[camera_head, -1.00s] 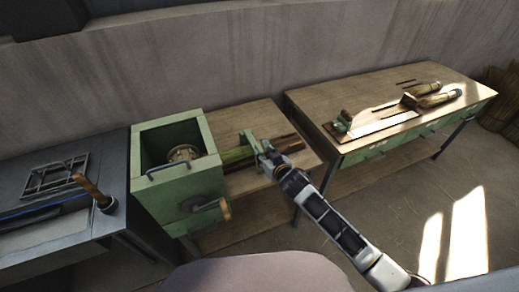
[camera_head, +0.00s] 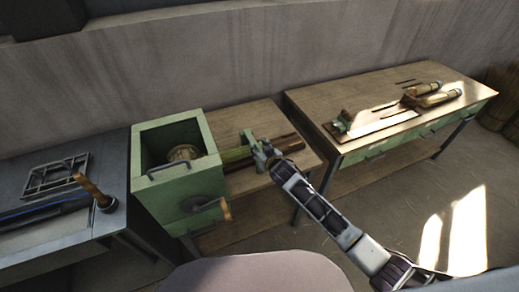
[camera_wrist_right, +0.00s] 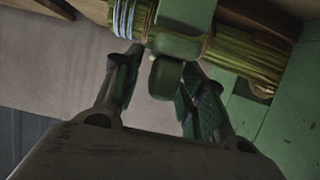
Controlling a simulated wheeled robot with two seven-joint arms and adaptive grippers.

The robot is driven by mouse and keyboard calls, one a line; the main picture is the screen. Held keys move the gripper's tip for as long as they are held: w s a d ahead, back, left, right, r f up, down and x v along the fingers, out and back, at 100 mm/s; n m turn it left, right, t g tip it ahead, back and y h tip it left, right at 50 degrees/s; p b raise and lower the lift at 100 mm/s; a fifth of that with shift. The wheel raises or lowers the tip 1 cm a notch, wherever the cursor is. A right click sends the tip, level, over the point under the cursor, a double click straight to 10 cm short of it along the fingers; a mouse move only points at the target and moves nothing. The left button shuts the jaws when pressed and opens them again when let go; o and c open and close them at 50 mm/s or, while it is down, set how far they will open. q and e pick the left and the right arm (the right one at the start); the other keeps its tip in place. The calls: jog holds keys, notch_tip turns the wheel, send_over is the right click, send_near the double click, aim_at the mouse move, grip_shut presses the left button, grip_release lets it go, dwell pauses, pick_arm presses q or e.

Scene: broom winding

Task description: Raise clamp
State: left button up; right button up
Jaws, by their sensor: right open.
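The green clamp (camera_head: 249,138) stands on the wooden bench beside the green machine box, around the broom bundle. In the right wrist view the clamp's green knob-like part (camera_wrist_right: 166,78) sits between my fingers, below the green straw bundle (camera_wrist_right: 225,58). My right gripper (camera_head: 262,154) is at the clamp; in the right wrist view its two fingers (camera_wrist_right: 158,85) are open, one on each side of that part. I cannot tell whether they touch it. My left gripper is not in view.
The green box (camera_head: 180,190) with a spool and a wooden-handled crank (camera_head: 226,209) stands left of the clamp. A grey table (camera_head: 60,240) with an upright wooden handle is at the far left. A second workbench (camera_head: 375,85) with a cutting tool is at the right.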

jog(key=shift+c, duration=0.3)
grip_shut()
jog(key=shift+r, duration=0.1)
